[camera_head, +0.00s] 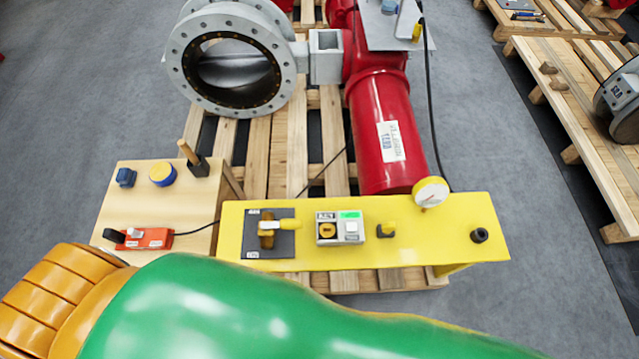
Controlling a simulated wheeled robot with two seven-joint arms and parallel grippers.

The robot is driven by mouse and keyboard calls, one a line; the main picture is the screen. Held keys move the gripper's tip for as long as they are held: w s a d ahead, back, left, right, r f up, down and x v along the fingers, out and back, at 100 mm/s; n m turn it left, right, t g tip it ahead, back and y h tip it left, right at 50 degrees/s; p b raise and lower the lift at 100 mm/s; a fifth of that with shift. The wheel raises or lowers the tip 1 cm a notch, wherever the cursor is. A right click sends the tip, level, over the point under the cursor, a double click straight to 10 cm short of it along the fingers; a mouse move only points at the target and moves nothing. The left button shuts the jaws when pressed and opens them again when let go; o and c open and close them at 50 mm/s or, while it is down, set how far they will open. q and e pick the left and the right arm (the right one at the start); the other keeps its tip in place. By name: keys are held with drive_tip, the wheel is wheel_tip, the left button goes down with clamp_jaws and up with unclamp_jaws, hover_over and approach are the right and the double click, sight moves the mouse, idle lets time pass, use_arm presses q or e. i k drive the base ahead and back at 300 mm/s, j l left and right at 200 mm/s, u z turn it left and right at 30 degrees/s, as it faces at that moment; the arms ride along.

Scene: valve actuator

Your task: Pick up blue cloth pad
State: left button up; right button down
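The blue cloth pad (125,177) looks like a small, dark blue, folded block. It lies near the back left corner of the top of a light wooden box (190,222). Nothing covers the pad from this view. Neither of my grippers shows in the picture. A large green and orange part of my own body fills the bottom of the view and hides what is below it.
A brush-like tool with a wooden handle (188,152) stands beside the tin. A red device (146,238) sits at the box's front, its cable running right. A yellow bench (450,232) with a lever and switch box stands right of the box. A red actuator (385,110) lies behind.

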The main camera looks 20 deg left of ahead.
sight(126, 177)
drive_tip(key=u, duration=0.4)
drive_tip(key=j+u, duration=0.15)
drive_tip(key=u, duration=0.7)
drive_tip(key=j+u, duration=0.1)
drive_tip(key=u, duration=0.75)
drive_tip(key=i+j, duration=0.05)
